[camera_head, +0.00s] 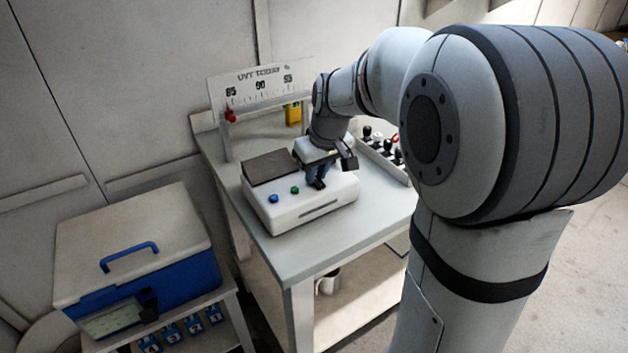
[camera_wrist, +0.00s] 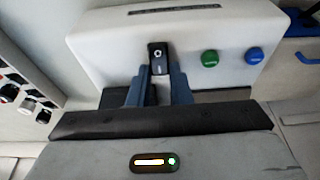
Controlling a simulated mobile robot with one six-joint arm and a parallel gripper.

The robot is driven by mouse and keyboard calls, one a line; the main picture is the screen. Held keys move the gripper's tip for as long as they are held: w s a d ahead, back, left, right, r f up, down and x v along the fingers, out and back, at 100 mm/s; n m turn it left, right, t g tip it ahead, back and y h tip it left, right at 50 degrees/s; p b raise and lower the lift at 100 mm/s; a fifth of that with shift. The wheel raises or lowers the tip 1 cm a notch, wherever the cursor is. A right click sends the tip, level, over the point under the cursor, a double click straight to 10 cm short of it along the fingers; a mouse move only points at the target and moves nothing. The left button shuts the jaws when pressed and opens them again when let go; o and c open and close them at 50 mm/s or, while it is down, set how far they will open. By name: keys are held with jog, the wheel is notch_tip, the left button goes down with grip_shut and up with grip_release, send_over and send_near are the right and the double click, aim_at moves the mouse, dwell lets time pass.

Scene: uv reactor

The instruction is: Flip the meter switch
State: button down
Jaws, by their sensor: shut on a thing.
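The meter (camera_head: 325,207) is a white box with a dark top panel (camera_head: 270,167) on the bench. Its front carries a blue button (camera_head: 273,198) and a green button (camera_head: 294,190). In the wrist view, the green button (camera_wrist: 210,58) and blue button (camera_wrist: 254,56) are to the right of a small black switch (camera_wrist: 159,57). My gripper (camera_head: 317,183) is down at the meter's top, and its blue fingers (camera_wrist: 160,88) are shut on the black switch. The switch's lower part is hidden between the fingers; I cannot tell its position.
A scale board (camera_head: 262,88) marked 85 to 95 with a red pointer (camera_head: 230,115) stands behind the meter. A rack of black-capped items (camera_head: 385,150) is at the right. A blue cooler with a pale lid (camera_head: 135,235) stands left of the bench (camera_head: 340,245).

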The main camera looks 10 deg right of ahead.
aim_at(322, 187)
jog(key=c, duration=1.3)
grip_release()
jog(key=shift+r, duration=0.1)
jog(key=v, duration=0.7)
jog(key=shift+s+r, duration=0.15)
jog(key=shift+r, duration=0.15)
jog(key=shift+p, duration=0.3)
jog(key=s+f+m+p, duration=0.1)
jog(key=s, duration=0.5)
jog(key=s+f+m+p, duration=0.1)
jog(key=s+f, duration=0.1)
jog(key=s, duration=0.5)
jog(key=s+a+f+m+h+p, duration=0.1)
jog(key=s+f, duration=0.1)
jog(key=s, duration=0.4)
jog(key=shift+s+f+m+g+p, duration=0.2)
jog(key=shift+s+m+g+p, duration=0.05)
jog(key=shift+m+g+p, duration=0.05)
